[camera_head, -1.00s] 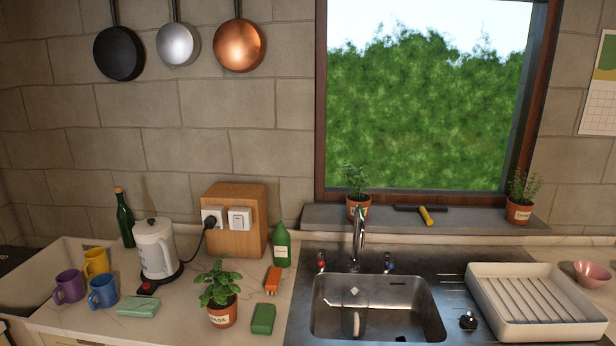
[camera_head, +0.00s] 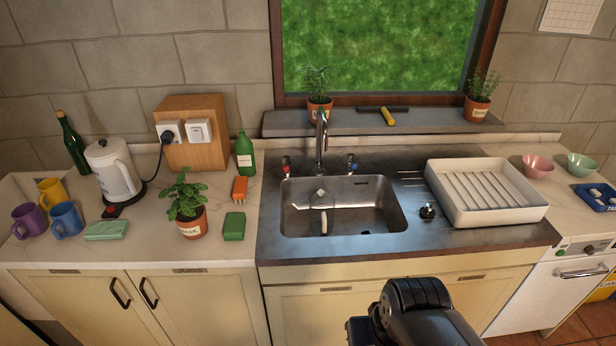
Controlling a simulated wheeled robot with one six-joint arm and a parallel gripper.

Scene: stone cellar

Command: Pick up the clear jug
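What looks like the clear jug (camera_head: 323,222) stands in the steel sink (camera_head: 375,225), near its left side below the tap. It is see-through and faint against the steel, with a pale upright strip showing; its outline is hard to make out. A black rounded part of my arm shows at the bottom, right of centre, in front of the counter and well apart from the sink. My gripper's fingers are not in view.
The tap (camera_head: 320,140) rises behind the sink. A white dish rack (camera_head: 485,215) stands right of it. A basil pot (camera_head: 187,212), green box (camera_head: 234,227), orange item (camera_head: 240,188), green bottle (camera_head: 245,155) and white kettle (camera_head: 113,170) stand to the left.

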